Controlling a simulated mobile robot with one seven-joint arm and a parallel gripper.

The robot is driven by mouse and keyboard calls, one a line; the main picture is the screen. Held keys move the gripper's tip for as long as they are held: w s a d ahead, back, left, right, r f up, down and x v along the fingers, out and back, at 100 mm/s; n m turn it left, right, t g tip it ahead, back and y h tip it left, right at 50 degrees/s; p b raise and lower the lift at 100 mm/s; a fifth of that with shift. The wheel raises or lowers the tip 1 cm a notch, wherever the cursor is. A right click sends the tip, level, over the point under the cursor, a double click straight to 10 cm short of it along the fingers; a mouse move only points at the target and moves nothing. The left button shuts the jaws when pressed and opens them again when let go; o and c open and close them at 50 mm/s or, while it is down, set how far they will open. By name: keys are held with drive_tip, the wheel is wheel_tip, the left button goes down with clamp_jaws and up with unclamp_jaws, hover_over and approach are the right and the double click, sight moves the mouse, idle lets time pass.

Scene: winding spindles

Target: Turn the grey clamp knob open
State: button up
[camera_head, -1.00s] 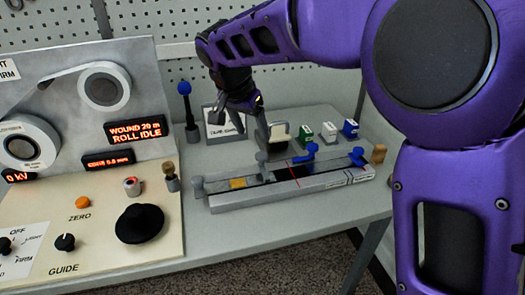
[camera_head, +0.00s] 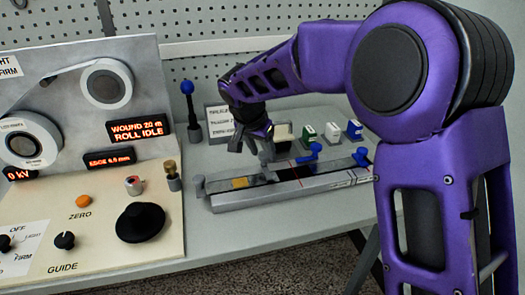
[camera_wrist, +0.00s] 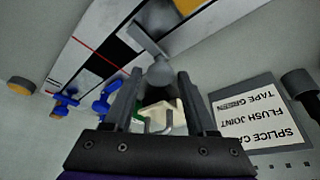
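The splice block (camera_head: 290,190) is a long grey bar on the table with a yellow patch, a black strip and red lines. In the wrist view, the grey clamp knob (camera_wrist: 161,72) sits at the end of a short grey arm across the block. My gripper (camera_wrist: 160,82) is open, with the knob between its fingertips; I cannot tell whether they touch it. In the head view my gripper (camera_head: 252,148) is above the block's back edge and partly hides the grey clamp. Another grey clamp (camera_head: 200,186) stands at the block's left end.
Two blue clamps (camera_head: 312,155) (camera_head: 360,157) are on the block's right half. Green, white and blue dispensers (camera_head: 332,132) stand behind it. A sign card (camera_head: 218,124) and a blue-topped post (camera_head: 189,105) are behind left. The control panel (camera_head: 100,225) fills the left.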

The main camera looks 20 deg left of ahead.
clamp_jaws()
drive_tip(key=n, duration=0.1)
drive_tip(key=n+y, duration=0.1)
drive_tip(key=n, duration=0.1)
drive_tip(key=shift+d+r+n, duration=0.1)
drive_tip(key=shift+d+n, duration=0.1)
drive_tip(key=shift+n, duration=0.1)
drive_tip(key=n+y+p, duration=0.1)
drive_tip(key=n, duration=0.1)
drive_tip(key=n+y+p, duration=0.1)
drive_tip(key=n+p, duration=0.1)
drive_tip(key=shift+d+r+n, duration=0.15)
drive_tip(key=shift+r+n, duration=0.05)
drive_tip(key=shift+n, duration=0.1)
drive_tip(key=n+g+p, duration=0.1)
drive_tip(key=n+p, duration=0.1)
drive_tip(key=n+y+p, duration=0.1)
drive_tip(key=n+p, duration=0.2)
drive_tip(key=shift+w+d+g+y+p, duration=0.2)
drive_tip(key=shift+g+y+p, duration=0.1)
drive_tip(key=shift+g+p, duration=0.1)
drive_tip(key=shift+w+f+n+g+y+p, duration=0.1)
drive_tip(key=shift+f+n+g+y+p, duration=0.25)
drive_tip(key=shift+n, duration=0.8)
drive_tip(key=shift+r+n+g+y+p, duration=0.1)
drive_tip(key=shift+n+g+p, duration=0.15)
drive_tip(key=shift+n+p, duration=0.6)
drive_tip(key=shift+n+b, duration=0.3)
drive_tip(key=shift+n, duration=0.1)
